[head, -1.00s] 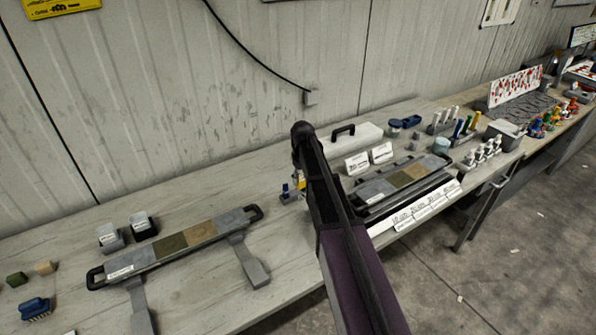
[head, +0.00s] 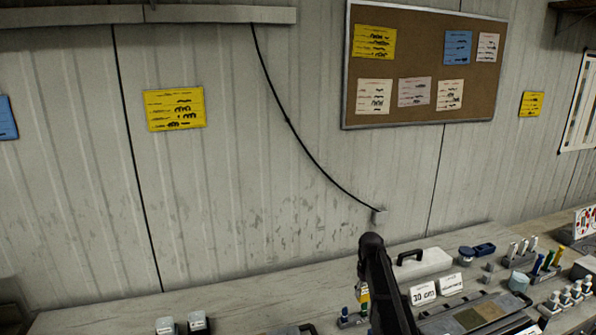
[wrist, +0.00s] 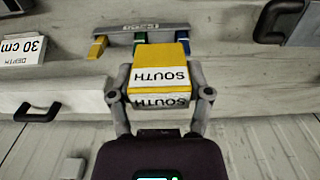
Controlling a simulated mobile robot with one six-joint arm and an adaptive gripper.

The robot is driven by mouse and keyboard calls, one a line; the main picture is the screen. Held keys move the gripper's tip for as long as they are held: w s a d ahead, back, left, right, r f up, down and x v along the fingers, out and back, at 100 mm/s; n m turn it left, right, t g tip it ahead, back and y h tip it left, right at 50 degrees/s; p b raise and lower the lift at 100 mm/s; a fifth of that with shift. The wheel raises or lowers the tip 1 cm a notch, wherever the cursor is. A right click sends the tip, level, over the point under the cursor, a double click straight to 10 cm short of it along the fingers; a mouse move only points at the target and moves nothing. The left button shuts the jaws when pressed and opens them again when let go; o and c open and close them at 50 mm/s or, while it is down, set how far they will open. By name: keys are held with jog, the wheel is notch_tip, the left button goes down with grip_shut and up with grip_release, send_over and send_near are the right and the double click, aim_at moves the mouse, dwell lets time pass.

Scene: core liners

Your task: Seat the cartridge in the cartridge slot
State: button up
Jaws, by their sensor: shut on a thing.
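A yellow block labelled SOUTH (wrist: 158,52) is between the two fingers of my gripper (wrist: 160,86) in the wrist view. The fingers are shut on its sides. I cannot tell for sure that this block is the cartridge. Just beyond it is a grey holder (wrist: 117,28) with yellow, green and blue pieces, partly hidden by the block. In the head view a small yellow patch of the block (head: 363,291) shows beside my dark arm, above small blue pieces (head: 346,313). My fingers are hard to make out there. I cannot identify the cartridge slot.
A white case with a black handle (head: 432,263) stands right of my arm. A "30 cm" card (head: 422,294) and a second card (head: 450,283) stand before it. A core tray (head: 470,316) lies at lower right. The wall is close behind the bench.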

jog(key=shift+r+p, duration=0.4)
jog(key=shift+r, duration=0.2)
notch_tip(320, 180, down, 8)
jog(key=b, duration=0.7)
jog(key=shift+r, duration=0.25)
jog(key=shift+r, duration=0.1)
dwell(1.8)
dwell(1.0)
